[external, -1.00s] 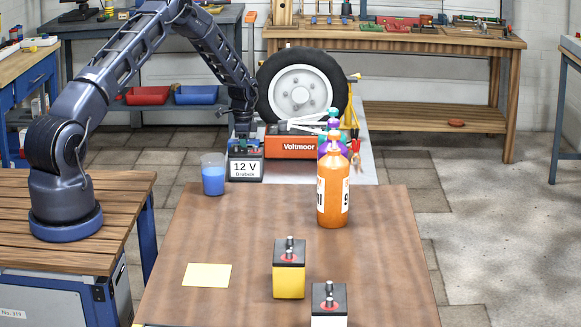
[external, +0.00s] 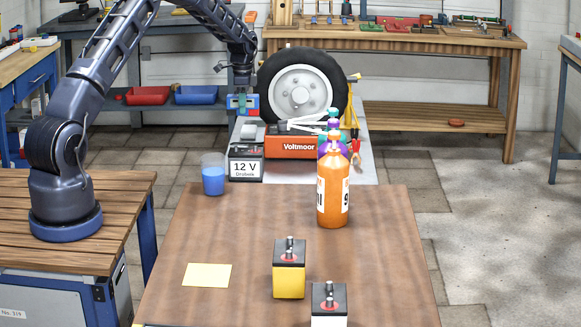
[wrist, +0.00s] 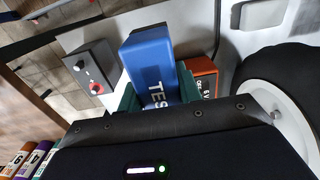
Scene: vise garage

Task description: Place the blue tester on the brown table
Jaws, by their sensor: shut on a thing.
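The blue tester (wrist: 152,65), with white lettering on it, is held between the green fingers of my gripper (wrist: 157,98) in the wrist view. In the external view my gripper (external: 242,98) is shut on it, up in the air above the grey bench, left of the tire. The tester is small there and partly covered by the fingers. The brown table (external: 250,225) fills the foreground, nearer the camera than my gripper and lower.
Behind are a 12 V battery (external: 246,165), an orange Voltmoor box (external: 291,147) and the tire (external: 300,90). The table's middle is clear.

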